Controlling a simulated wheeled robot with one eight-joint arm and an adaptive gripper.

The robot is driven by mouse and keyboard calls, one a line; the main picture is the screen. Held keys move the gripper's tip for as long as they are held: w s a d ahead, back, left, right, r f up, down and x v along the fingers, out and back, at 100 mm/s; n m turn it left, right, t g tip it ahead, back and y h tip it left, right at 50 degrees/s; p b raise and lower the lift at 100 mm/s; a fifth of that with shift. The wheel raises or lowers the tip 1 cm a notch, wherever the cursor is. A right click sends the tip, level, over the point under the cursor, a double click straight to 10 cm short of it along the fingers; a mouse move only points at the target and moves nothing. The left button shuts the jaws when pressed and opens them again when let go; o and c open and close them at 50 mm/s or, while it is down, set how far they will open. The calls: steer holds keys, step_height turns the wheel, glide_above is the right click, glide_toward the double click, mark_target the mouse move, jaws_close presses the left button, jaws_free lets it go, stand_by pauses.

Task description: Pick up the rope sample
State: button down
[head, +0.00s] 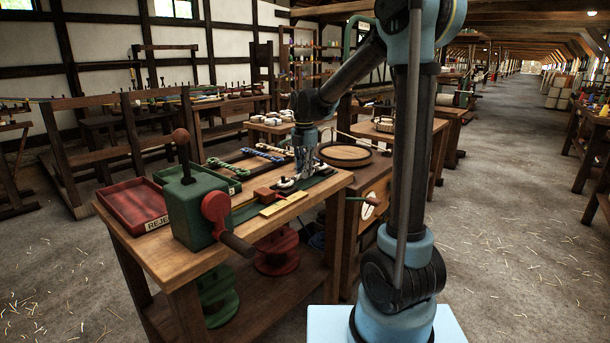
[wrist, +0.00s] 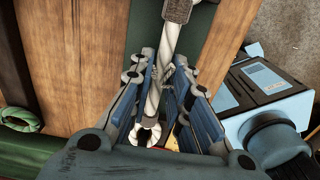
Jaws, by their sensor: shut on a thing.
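The rope sample (wrist: 153,100) is a white twisted rope. In the wrist view it runs lengthwise between my gripper's fingers, with a pale round end (wrist: 147,133) near the palm and a grey sleeve (wrist: 177,10) at the far end. My gripper (wrist: 164,76) is shut on it. In the head view my gripper (head: 307,172) points down at the right part of the wooden workbench (head: 180,262), low over a green strip. There the rope is mostly hidden by the fingers; I cannot tell whether it touches the bench.
A green machine (head: 190,212) with a red-brown lever and crank stands at the bench's front. A red tray (head: 130,204) and a green tray lie behind it. A yellow ruler (head: 284,204) lies near the front edge. A round board (head: 345,154) rests on a stand beyond.

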step_height(320, 180, up, 16)
stand_by(1.4)
